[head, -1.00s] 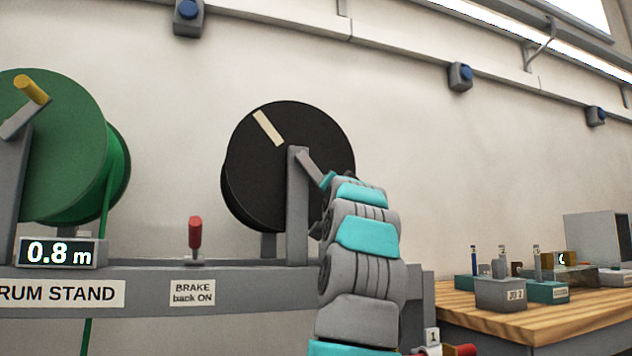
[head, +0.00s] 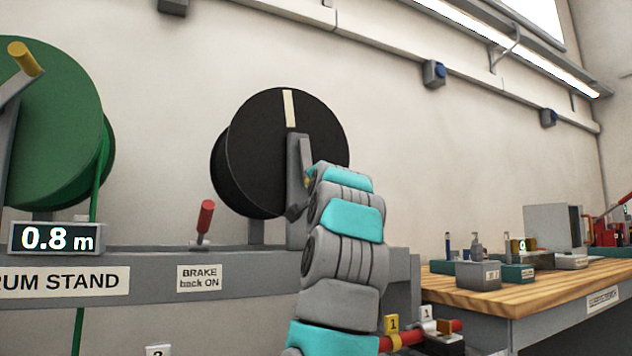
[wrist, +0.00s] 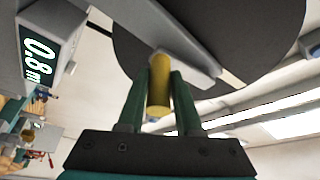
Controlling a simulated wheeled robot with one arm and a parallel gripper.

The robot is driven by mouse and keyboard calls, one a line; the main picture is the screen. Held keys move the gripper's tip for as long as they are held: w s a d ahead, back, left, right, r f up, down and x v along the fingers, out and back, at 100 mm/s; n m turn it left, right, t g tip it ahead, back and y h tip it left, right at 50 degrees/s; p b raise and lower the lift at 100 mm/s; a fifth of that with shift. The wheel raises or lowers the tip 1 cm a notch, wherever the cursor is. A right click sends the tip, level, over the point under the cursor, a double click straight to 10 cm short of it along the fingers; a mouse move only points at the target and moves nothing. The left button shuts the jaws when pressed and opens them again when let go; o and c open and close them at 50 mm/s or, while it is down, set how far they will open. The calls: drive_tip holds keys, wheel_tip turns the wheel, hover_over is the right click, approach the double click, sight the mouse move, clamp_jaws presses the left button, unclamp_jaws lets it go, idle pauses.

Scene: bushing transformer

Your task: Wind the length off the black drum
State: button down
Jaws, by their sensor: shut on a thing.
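The black drum (head: 262,150) stands on the drum stand (head: 150,268), with a pale stripe (head: 289,108) on its face pointing nearly straight up. Its grey crank arm (head: 300,160) is partly hidden behind my arm in the head view. In the wrist view my gripper (wrist: 160,95) is shut on the yellow crank handle (wrist: 159,88), one finger on each side, with the black drum (wrist: 240,40) behind it. The length display (head: 52,238) reads 0.8 m. The red brake lever (head: 205,218) leans right above a label reading "BRAKE back ON".
A green drum (head: 50,130) with its own yellow-handled crank (head: 25,60) stands at the left, a green line hanging from it. A wooden bench (head: 520,285) with small boxes is at the right. Red items with numbered tags (head: 392,324) lie low near my arm.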

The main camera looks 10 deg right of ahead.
drive_tip(key=shift+s+a+r, duration=0.1)
drive_tip(key=shift+a+r, duration=0.3)
drive_tip(key=shift+a, duration=0.2)
drive_tip(key=c, duration=0.9)
unclamp_jaws()
drive_tip(key=shift+y, duration=0.3)
drive_tip(key=o, duration=0.3)
drive_tip(key=shift+f, duration=0.1)
drive_tip(key=shift+d+f, duration=0.1)
drive_tip(key=shift+d, duration=0.1)
drive_tip(key=b+v, duration=0.2)
drive_tip(key=v, duration=0.5)
drive_tip(key=shift+s, duration=0.35)
drive_tip(key=shift+f, duration=0.1)
